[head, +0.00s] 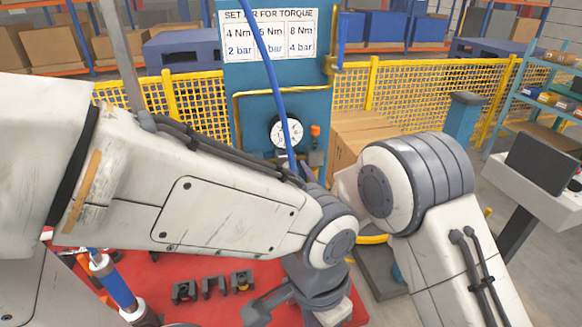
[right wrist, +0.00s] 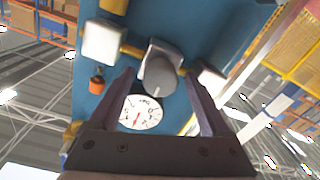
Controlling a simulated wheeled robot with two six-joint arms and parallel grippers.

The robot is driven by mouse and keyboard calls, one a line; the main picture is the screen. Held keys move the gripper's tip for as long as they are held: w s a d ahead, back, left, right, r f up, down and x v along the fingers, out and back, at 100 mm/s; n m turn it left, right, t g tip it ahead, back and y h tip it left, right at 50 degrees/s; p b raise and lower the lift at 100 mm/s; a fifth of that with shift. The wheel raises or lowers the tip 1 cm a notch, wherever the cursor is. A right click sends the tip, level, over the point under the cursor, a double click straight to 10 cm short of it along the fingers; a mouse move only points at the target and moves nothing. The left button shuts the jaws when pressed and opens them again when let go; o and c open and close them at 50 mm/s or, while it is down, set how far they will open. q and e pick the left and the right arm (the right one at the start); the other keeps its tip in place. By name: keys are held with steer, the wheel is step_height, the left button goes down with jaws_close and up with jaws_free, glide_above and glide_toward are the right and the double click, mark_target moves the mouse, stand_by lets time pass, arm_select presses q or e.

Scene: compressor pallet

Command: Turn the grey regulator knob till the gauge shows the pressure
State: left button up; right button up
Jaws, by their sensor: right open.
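The grey regulator knob (right wrist: 159,75) shows in the right wrist view, with a pale line on its face. My right gripper (right wrist: 160,78) is open; its two dark fingers lie either side of the knob in that view, with no contact visible. The round white gauge (right wrist: 140,113) has a thin red needle; its numbers are too small to read. The gauge also shows in the head view (head: 286,133) on the blue panel.
A sign (head: 268,35) on the panel pairs 4 Nm with 2 bar and 8 Nm with 4 bar; the hose crosses its middle column. An orange cap (right wrist: 97,82) sits beside the gauge. A red bench (head: 200,268) with small black clamps lies below. Yellow fencing (head: 420,95) stands behind.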

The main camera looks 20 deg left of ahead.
steer(key=shift+w+a, duration=0.3)
steer(key=shift+w, duration=0.1)
jaws_close()
steer(key=shift+f+m+b, duration=0.2)
steer(key=shift+m+b, duration=0.2)
steer(key=shift+b, duration=0.3)
steer(key=m+b, duration=0.6)
steer(key=b, duration=0.3)
steer(key=shift+b, duration=0.35)
steer(key=shift+r+m+b, duration=0.15)
steer(key=shift+m+b, duration=0.8)
steer(key=shift+m, duration=0.15)
jaws_free()
